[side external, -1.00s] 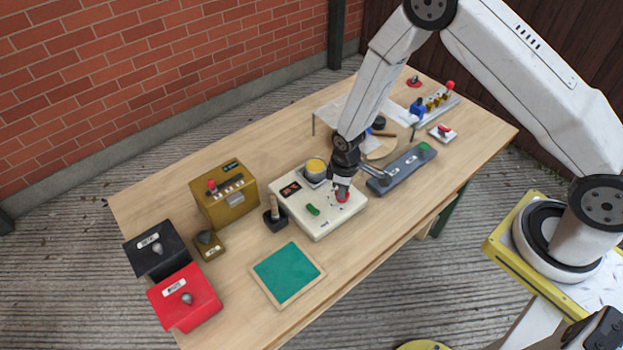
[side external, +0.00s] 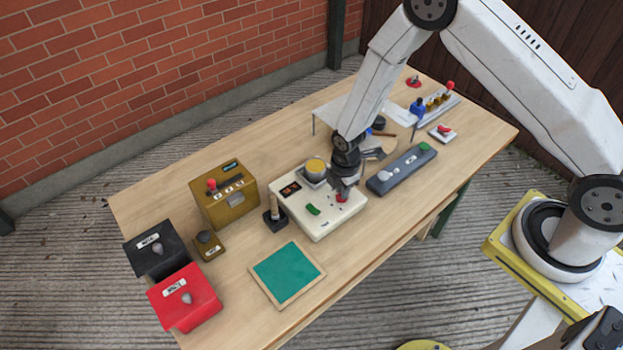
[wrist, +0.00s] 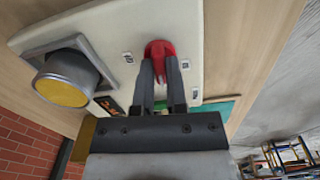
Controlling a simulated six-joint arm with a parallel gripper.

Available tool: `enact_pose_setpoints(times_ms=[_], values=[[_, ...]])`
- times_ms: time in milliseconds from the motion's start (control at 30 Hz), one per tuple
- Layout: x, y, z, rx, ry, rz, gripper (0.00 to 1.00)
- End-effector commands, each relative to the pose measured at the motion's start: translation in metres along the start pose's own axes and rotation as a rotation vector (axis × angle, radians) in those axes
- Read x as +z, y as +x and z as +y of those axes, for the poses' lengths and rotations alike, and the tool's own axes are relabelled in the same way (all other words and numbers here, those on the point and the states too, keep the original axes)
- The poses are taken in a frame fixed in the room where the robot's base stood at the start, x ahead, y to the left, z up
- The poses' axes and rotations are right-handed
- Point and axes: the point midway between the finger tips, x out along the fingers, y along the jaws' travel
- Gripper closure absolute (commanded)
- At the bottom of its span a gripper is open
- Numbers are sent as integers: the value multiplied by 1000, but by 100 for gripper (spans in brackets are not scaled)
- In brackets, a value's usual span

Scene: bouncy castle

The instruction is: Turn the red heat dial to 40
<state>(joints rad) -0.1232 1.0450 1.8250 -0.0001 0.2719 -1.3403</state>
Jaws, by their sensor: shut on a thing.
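The red heat dial (wrist: 157,49) sits on the white panel of the heating unit (wrist: 118,28), which also shows in the side view (side external: 334,225). My gripper (wrist: 161,68) is over the dial with its two fingers on either side of the dial's raised grip, shut on it. In the side view my gripper (side external: 343,190) points down at the right part of the unit and hides most of the dial. Small labels stand around the dial in the wrist view, but I cannot read their numbers.
A grey bar-shaped device (side external: 401,170) lies close on the right. A green mat (side external: 287,273) lies in front.

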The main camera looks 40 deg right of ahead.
Motion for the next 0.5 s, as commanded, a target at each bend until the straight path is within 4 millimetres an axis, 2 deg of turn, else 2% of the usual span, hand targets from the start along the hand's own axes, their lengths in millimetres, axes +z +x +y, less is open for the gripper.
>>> enact_pose_setpoints(times_ms=[200,500], values=[[1,0,0,-1,-84,-1,100],[1,0,0,-1,-109,0,100]])
